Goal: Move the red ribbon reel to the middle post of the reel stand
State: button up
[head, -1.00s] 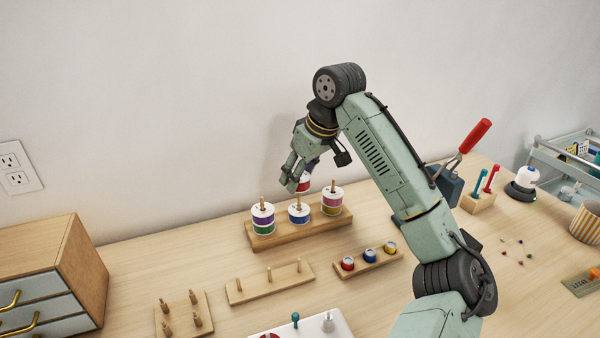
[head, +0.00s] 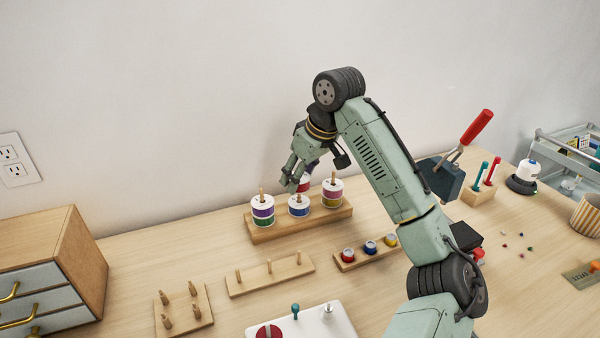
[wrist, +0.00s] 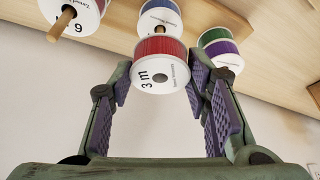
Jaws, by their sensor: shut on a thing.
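My gripper (head: 296,180) is shut on the red ribbon reel (wrist: 160,65), which sits between its two fingertips in the wrist view. In the head view the red reel (head: 304,184) is partly hidden by a finger. It is held above the back of the wooden reel stand (head: 285,229), behind the middle and right posts. The stand's left post carries a purple reel over a green one (head: 263,210). The middle post (head: 299,190) carries a blue reel (head: 299,208), and its top sticks out above it.
In front lie an empty three-peg board (head: 270,275), a small rack of spools (head: 366,253), a four-peg board (head: 183,310) and a white plate (head: 320,322). A drawer cabinet (head: 85,255) stands left. A red-handled tool (head: 476,127) stands right. The wall is close behind the stand.

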jog(key=shift+f, duration=0.15)
jog(key=o, duration=1.1)
jog(key=v, duration=1.2)
